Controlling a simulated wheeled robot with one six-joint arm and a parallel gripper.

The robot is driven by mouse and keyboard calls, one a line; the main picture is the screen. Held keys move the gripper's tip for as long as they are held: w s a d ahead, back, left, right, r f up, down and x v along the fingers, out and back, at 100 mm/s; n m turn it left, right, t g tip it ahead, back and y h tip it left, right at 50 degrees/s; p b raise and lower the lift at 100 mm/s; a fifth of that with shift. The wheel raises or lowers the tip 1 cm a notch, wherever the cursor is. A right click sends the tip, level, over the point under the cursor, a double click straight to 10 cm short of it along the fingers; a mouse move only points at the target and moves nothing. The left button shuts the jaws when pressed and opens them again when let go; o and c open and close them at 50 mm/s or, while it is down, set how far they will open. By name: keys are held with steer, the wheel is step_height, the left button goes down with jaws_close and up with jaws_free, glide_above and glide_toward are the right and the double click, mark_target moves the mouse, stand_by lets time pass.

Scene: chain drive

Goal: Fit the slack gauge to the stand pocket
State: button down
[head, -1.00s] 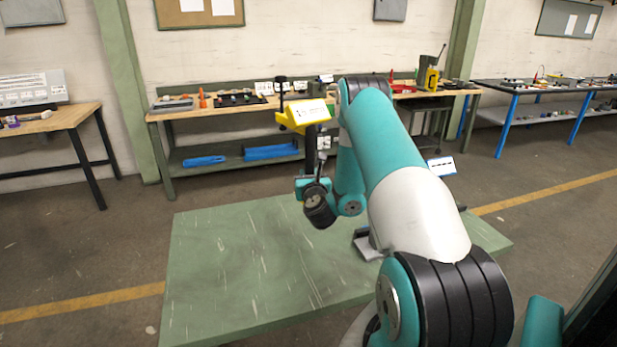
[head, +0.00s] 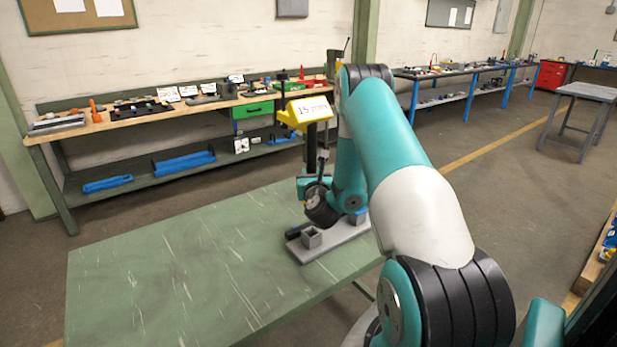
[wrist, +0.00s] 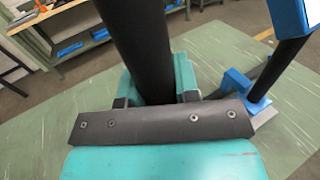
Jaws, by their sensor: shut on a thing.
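My gripper (wrist: 155,99) is shut around a thick black shaft (wrist: 138,45) in the wrist view. In the head view a yellow head with a white "15 mm" label (head: 306,111) stands above my gripper on dark upright parts. It appears to be the slack gauge, held roughly upright. The grey stand base (head: 335,240) lies on the green table, with a square, open-topped pocket (head: 311,238) at its left. My wrist is above and just behind the pocket, partly hiding the base.
A blue bracket (wrist: 240,85) with a black post stands right of my gripper in the wrist view. The left of the green table (head: 170,270) is clear. A wooden workbench (head: 110,122) with tools and blue bins stands behind.

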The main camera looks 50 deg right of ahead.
steer(key=shift+r, duration=0.1)
stand_by(0.5)
steer(key=shift+s+f+b, duration=0.1)
steer(key=shift+f+b, duration=0.1)
steer(key=shift+b, duration=0.3)
step_height(320, 180, down, 5)
steer(key=b, duration=0.5)
steer(key=shift+f+b, duration=0.1)
steer(key=shift+b, duration=0.25)
steer(key=shift+f+b, duration=3.1)
steer(key=shift+b, duration=0.6)
stand_by(1.3)
steer(key=c, duration=0.8)
jaws_free()
steer(key=shift+a, duration=0.1)
